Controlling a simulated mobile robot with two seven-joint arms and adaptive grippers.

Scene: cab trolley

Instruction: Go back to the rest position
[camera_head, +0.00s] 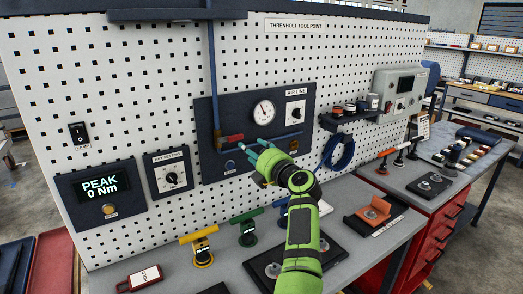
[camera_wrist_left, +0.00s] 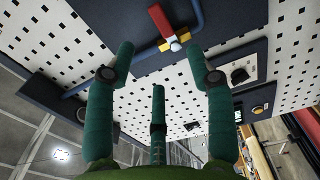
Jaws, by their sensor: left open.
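My left gripper (camera_head: 256,152) is raised in front of the dark air-line panel (camera_head: 205,120) on the white pegboard. Its fingers are spread and empty. In the left wrist view the open left gripper (camera_wrist_left: 158,72) shows green fingers with nothing between them. A red valve handle (camera_head: 232,138) sits on the blue pipe just left of the fingertips. In the wrist view the red handle (camera_wrist_left: 161,20) and its brass fitting lie beyond the fingertips, apart from them. My right gripper is not in view.
The grey bench (camera_head: 190,275) below carries green, yellow and blue T-handled tools. A gauge (camera_head: 264,112) is above the gripper, and a coiled blue hose (camera_head: 338,151) hangs to its right. A red drawer cabinet (camera_head: 440,235) stands right. The air in front of the board's left side is clear.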

